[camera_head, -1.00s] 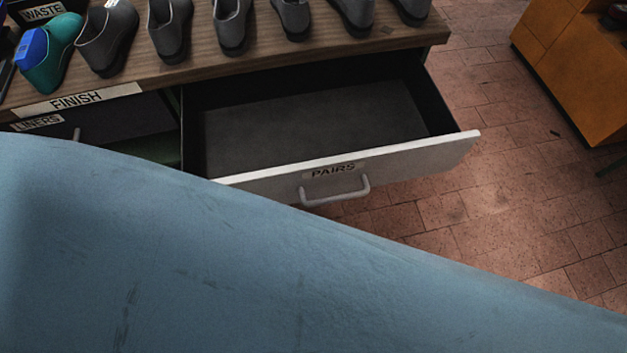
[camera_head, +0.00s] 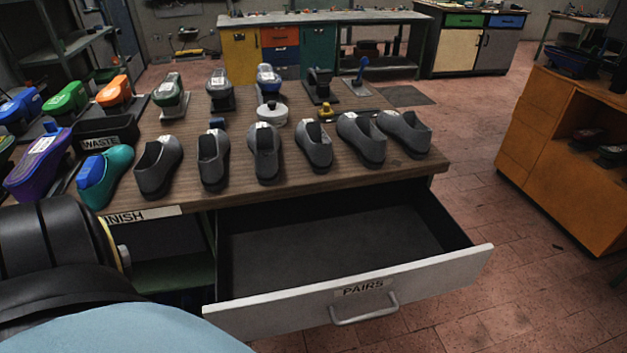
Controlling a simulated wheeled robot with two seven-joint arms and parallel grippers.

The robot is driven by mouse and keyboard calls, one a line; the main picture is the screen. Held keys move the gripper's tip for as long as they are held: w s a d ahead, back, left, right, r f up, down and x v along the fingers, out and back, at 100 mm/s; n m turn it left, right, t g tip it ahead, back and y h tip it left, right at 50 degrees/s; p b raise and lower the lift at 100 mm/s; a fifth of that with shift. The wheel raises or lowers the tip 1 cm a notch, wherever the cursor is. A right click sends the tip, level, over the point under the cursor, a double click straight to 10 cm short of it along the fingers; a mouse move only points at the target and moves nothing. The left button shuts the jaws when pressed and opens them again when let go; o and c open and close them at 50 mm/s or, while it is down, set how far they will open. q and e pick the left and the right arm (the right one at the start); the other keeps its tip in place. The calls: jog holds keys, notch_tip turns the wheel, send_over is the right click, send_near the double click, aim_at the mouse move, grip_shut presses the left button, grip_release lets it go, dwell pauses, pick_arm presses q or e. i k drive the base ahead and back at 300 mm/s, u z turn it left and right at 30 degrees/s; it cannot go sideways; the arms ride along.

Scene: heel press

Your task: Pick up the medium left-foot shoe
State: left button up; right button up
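Several grey shoes stand in a row along the front of the wooden bench (camera_head: 300,183). From left to right they include a first shoe (camera_head: 159,172), a second (camera_head: 213,165), a third (camera_head: 264,155), a fourth (camera_head: 314,150), a fifth (camera_head: 360,142) and a sixth (camera_head: 404,134). I cannot tell from their looks which one is the medium left-foot shoe. Neither of my grippers is in view; part of my own arm shows at lower left.
An empty drawer labelled PAIRS (camera_head: 345,292) is pulled out below the bench's front edge. A black WASTE bin (camera_head: 107,131) and colourful shoe-shaped forms (camera_head: 63,102) stand at left. An orange cabinet (camera_head: 565,150) stands at right, with clear floor between it and the bench.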

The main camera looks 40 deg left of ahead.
aim_at(214, 146)
jog(key=k, duration=0.4)
jog(key=u, duration=1)
jog(key=i, duration=0.5)
jog(key=z, duration=0.05)
